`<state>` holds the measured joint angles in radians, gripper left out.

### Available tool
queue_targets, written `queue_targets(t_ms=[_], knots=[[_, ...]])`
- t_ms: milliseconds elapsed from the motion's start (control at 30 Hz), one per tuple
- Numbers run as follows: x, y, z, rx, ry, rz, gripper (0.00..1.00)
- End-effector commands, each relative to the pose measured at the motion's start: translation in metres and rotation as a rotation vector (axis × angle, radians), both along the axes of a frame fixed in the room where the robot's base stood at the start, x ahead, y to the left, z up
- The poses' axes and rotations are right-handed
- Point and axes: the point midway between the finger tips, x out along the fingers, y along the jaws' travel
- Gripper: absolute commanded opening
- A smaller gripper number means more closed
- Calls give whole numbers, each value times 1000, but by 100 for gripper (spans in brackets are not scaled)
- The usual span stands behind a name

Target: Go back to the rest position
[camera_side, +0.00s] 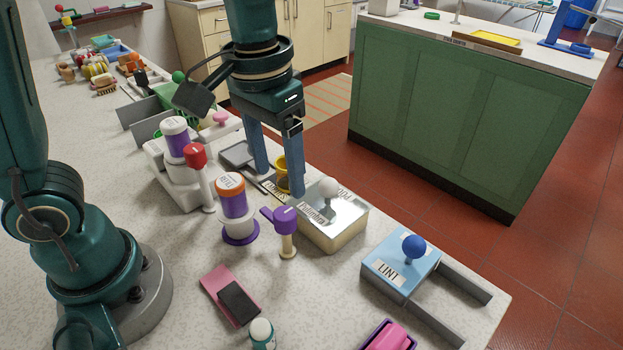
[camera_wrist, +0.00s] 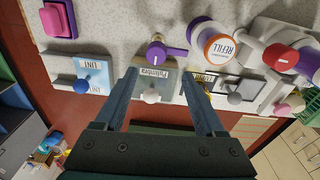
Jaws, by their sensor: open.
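My gripper (camera_side: 279,184) points down over the worktop, its two blue-grey fingers spread apart with nothing held. In the side view its fingertips show beside a pale metal-topped box (camera_side: 330,228) with a white ball knob (camera_side: 329,187). A small yellow cup (camera_side: 282,173) shows between the fingers there; whether it is behind them is hard to tell. In the wrist view the open fingers (camera_wrist: 158,74) frame the labelled top of that box (camera_wrist: 157,77) and its white knob (camera_wrist: 151,96).
A blue LINT box (camera_side: 400,262) is at right. The worktop (camera_side: 185,265) near my base has clear room.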

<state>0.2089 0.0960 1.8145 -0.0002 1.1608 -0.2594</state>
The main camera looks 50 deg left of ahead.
Motion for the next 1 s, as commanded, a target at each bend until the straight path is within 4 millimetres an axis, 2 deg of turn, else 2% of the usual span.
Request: queue_targets(t_ms=[133,333,467,667,767,1000], knots=[[-15,17,25,-18,-113,42,72],[-44,37,38,-20,-265,57,72],[-61,46,35,-9,-351,47,72],[-78,51,21,15,-422,4,72],[-81,51,13,23,-415,-26,72],[-79,51,14,29,-423,-47,72]])
